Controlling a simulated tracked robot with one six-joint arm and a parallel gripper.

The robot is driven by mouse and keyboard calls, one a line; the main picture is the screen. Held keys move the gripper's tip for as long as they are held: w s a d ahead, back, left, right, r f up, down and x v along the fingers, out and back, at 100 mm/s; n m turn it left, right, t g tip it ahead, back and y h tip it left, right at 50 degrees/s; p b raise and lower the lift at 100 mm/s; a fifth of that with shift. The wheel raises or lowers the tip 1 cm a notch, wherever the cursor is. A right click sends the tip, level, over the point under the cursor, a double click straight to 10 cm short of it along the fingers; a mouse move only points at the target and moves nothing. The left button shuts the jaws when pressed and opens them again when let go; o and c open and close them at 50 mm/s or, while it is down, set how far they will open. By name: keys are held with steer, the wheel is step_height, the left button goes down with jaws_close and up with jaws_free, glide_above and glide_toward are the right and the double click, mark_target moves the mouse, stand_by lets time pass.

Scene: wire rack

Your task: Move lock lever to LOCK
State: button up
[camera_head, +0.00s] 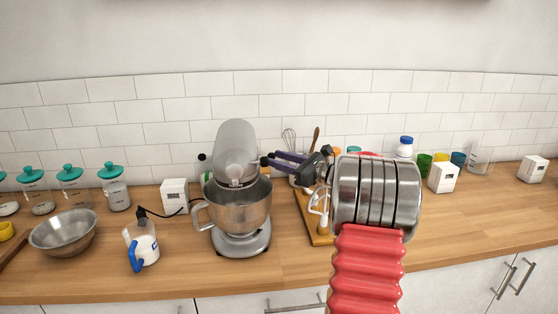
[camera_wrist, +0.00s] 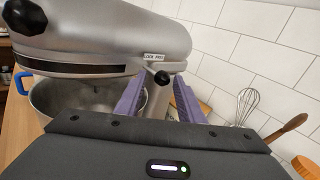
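A grey stand mixer (camera_head: 236,152) stands on the counter; in the wrist view its head (camera_wrist: 105,30) extends over its metal bowl (camera_wrist: 70,98). The lock lever (camera_wrist: 162,77), with a round black knob, sits on the mixer's side below a small white label (camera_wrist: 154,56). The label reads LOCK, with further letters too small to tell. My gripper (camera_head: 271,160) is at the mixer's right side. In the wrist view my gripper (camera_wrist: 160,90) has its two purple fingers apart, with the lever knob showing between them. Whether either finger touches it is unclear.
A whisk (camera_wrist: 246,103) and a wooden spoon (camera_wrist: 288,127) stand behind my gripper, near the tiled wall. A wooden board (camera_head: 318,238) lies right of the mixer. A blue-handled white jug (camera_head: 143,247) and a metal bowl (camera_head: 64,234) stand to its left.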

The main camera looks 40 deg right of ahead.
steer(key=shift+o, duration=0.4)
steer(key=v, duration=1.4)
steer(key=shift+w, duration=0.1)
